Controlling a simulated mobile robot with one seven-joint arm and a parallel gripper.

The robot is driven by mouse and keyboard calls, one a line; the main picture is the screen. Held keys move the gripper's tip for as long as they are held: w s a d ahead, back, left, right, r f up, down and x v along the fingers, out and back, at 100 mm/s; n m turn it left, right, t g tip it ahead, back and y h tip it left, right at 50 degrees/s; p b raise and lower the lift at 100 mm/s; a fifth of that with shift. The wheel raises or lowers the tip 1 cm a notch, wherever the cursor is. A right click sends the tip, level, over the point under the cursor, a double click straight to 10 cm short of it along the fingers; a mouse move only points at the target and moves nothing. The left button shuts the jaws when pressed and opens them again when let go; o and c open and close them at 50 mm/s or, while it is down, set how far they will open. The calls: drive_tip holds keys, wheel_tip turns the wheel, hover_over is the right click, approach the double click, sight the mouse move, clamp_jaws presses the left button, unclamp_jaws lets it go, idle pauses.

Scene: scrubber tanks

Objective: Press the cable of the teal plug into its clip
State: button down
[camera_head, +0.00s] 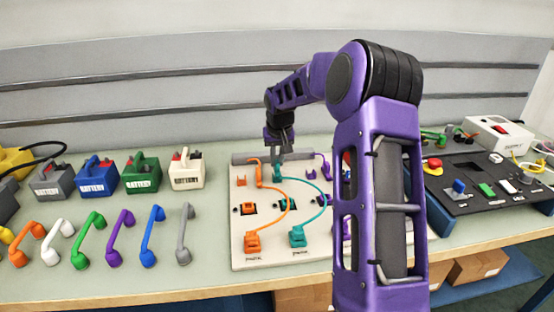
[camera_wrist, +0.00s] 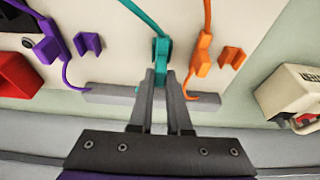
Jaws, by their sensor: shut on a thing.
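The teal cable (camera_head: 325,202) curves across the pale board from a teal block (camera_head: 297,237) at the front to a teal piece (camera_head: 279,172) at the back. That piece also shows in the wrist view (camera_wrist: 160,48), with the cable running up and left from it. My gripper (camera_head: 280,152) points down at this piece; in the wrist view its fingers (camera_wrist: 161,78) are closed together on it. I cannot tell whether the cable is inside a clip.
An orange clip (camera_wrist: 231,57) and a purple clip (camera_wrist: 88,45) stand on either side, beside their own cables. A grey bar (camera_wrist: 110,96) crosses the board's back edge. Batteries (camera_head: 140,172) and handles (camera_head: 122,236) lie left; a black panel (camera_head: 480,185) is right.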

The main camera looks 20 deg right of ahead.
drive_tip(key=shift+f, duration=0.25)
idle(0.3)
drive_tip(key=shift+f+b, duration=0.6)
drive_tip(key=shift+f, duration=0.2)
drive_tip(key=shift+c, duration=1.5)
unclamp_jaws()
wheel_tip(320, 180, up, 9)
drive_tip(key=p, duration=0.6)
drive_tip(key=shift+f, duration=0.2)
